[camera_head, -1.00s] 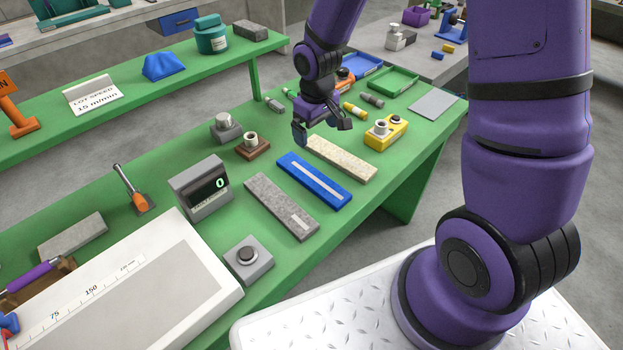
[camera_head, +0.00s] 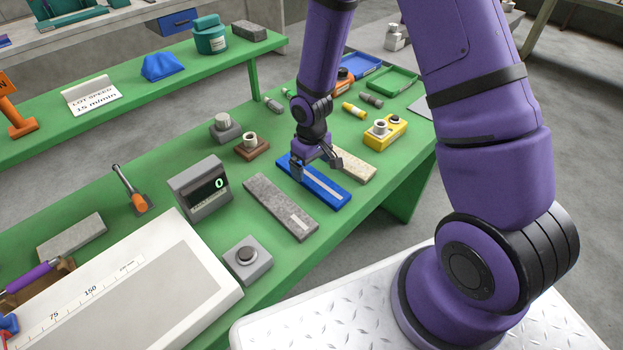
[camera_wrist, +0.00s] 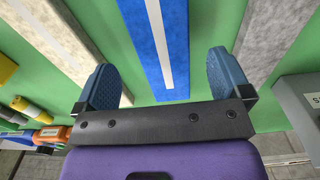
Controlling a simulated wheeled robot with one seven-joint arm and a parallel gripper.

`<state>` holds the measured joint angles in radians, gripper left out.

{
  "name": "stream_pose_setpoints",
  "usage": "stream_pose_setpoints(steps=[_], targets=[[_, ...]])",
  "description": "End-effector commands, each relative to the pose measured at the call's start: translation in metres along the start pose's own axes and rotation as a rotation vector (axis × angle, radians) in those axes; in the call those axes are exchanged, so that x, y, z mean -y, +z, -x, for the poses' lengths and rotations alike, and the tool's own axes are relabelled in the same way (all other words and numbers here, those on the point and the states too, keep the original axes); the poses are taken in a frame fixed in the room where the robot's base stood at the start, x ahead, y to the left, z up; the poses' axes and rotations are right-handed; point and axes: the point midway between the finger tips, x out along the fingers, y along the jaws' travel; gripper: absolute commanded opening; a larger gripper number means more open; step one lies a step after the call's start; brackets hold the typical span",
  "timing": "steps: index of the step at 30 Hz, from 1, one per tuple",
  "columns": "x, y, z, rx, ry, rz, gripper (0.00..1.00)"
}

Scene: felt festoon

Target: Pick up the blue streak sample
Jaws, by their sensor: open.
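The blue streak sample (camera_head: 329,193) is a flat blue bar with a pale stripe down its middle, lying on the green bench. My gripper (camera_head: 317,170) is over its far half in the head view and hides part of it. In the wrist view the blue sample (camera_wrist: 143,30) runs between my two spread fingers (camera_wrist: 163,78), nearer the middle of the gap than either finger. My gripper is open and empty. I cannot tell how high the fingertips are above the bar.
A speckled grey bar (camera_head: 274,203) lies left of the blue one, and a cream speckled bar (camera_head: 358,165) lies right. A display box (camera_head: 202,188), a brown block (camera_head: 252,149) and a yellow block (camera_head: 386,133) stand nearby. Green bench shows between the bars.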

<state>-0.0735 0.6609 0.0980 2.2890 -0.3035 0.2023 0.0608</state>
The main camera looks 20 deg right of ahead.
Motion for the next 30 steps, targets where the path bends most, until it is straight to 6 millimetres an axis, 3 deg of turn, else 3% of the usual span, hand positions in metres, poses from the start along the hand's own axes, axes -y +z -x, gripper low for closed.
stream_pose_setpoints(steps=[9,19,26,30], targets=[[0.003,0.003,-0.038,0.002,-0.001,0.001,0.96],[0.002,0.003,-0.042,0.001,0.000,0.000,0.96],[0.002,0.003,-0.042,0.001,0.000,0.000,0.43],[0.002,0.003,-0.042,0.001,0.000,0.000,0.42]])
